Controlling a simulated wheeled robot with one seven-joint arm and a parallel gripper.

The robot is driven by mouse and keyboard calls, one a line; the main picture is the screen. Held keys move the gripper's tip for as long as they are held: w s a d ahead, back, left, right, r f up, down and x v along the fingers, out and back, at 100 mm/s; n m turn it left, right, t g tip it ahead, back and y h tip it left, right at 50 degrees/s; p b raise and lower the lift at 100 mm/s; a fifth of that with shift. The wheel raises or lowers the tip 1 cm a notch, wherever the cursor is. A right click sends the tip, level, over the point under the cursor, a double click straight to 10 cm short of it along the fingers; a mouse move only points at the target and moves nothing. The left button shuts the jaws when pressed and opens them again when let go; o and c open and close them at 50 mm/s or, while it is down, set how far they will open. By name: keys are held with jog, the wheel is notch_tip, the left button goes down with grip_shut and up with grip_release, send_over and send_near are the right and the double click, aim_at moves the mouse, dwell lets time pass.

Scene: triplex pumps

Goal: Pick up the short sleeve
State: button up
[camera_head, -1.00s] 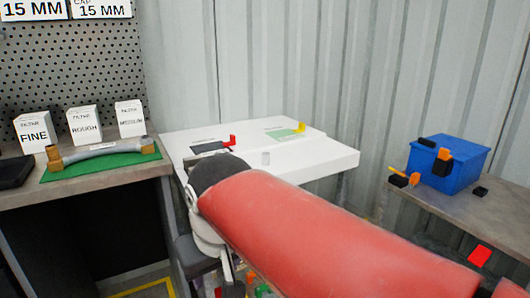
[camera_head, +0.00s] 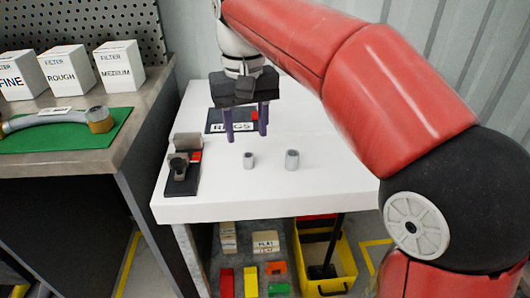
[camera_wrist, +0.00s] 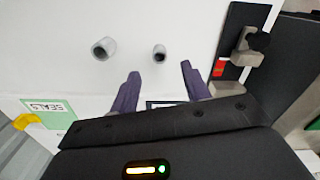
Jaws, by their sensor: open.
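Two grey hollow sleeves stand upright on the white table (camera_head: 330,165). The shorter one (camera_head: 249,160) is on the left in the head view, and the taller one (camera_head: 292,159) is to its right. My gripper (camera_head: 246,138) points down over the table with its purple fingers apart and nothing between them. In the head view it appears just behind and above the short sleeve. In the wrist view, the short sleeve (camera_wrist: 159,53) lies just beyond the gap between the fingertips (camera_wrist: 160,72), and the taller sleeve (camera_wrist: 104,47) is to the left.
A black fixture (camera_head: 183,172) with a grey clamp stands at the table's left. A dark "RINGS"-like labelled mat (camera_head: 218,126) lies behind the gripper. The filter bench (camera_head: 70,160) is at left. A yellow bin (camera_head: 335,262) sits below. The table's right front is clear.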

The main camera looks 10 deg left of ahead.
aim_at(248, 155)
notch_tip(248, 155, down, 7)
jog(key=shift+r+b, duration=0.2)
jog(key=shift+b, duration=0.35)
grip_shut()
jog(key=shift+r, duration=0.1)
